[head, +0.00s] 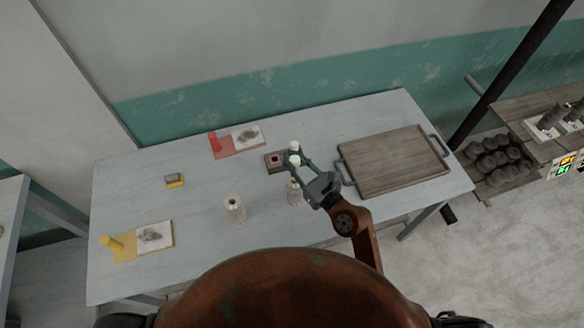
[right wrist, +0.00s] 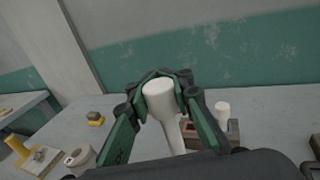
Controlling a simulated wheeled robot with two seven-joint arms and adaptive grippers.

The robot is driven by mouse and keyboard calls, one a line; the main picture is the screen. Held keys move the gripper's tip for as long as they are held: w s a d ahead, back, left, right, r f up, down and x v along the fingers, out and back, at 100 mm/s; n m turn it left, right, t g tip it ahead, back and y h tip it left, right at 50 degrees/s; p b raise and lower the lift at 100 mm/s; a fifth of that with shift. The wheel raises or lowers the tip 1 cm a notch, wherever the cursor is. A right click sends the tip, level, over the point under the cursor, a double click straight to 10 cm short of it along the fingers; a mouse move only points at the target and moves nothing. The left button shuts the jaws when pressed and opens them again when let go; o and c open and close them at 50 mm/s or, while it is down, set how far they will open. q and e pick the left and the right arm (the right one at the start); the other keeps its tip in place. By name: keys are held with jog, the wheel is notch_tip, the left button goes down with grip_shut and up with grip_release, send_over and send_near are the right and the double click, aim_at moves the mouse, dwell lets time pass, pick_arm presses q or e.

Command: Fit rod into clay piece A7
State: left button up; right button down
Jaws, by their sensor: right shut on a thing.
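My right gripper (head: 297,160) is shut on a white rod (right wrist: 160,100) above the table. The rod has a wide head at the top and a thinner shaft below; its lower end is hidden in the right wrist view. A pale clay cylinder (head: 234,208) with a dark hole in its top stands upright to the left of the gripper. Another pale cylinder (head: 293,192) stands just below the gripper in the head view, partly hidden by it. No A7 label is legible. My left gripper is not in view.
A brown block (head: 276,160) with a dark opening lies behind the gripper, with a second white piece (right wrist: 222,108) by it. A wooden tray (head: 390,163) is at right. Red (head: 214,142) and yellow (head: 112,243) items lie at back and left.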

jog(key=f+b, duration=0.2)
jog(key=f, duration=0.3)
jog(key=shift+s+f, duration=0.15)
jog(key=shift+s, duration=0.05)
jog(key=shift+d+f, duration=0.1)
jog(key=shift+f, duration=0.25)
jog(key=c, duration=2.3)
grip_release()
jog(key=o, duration=0.4)
jog(key=shift+w, duration=0.25)
jog(key=shift+c, duration=0.2)
jog(key=shift+o, duration=1.1)
jog(key=shift+s+r, duration=0.1)
jog(key=shift+r, duration=0.25)
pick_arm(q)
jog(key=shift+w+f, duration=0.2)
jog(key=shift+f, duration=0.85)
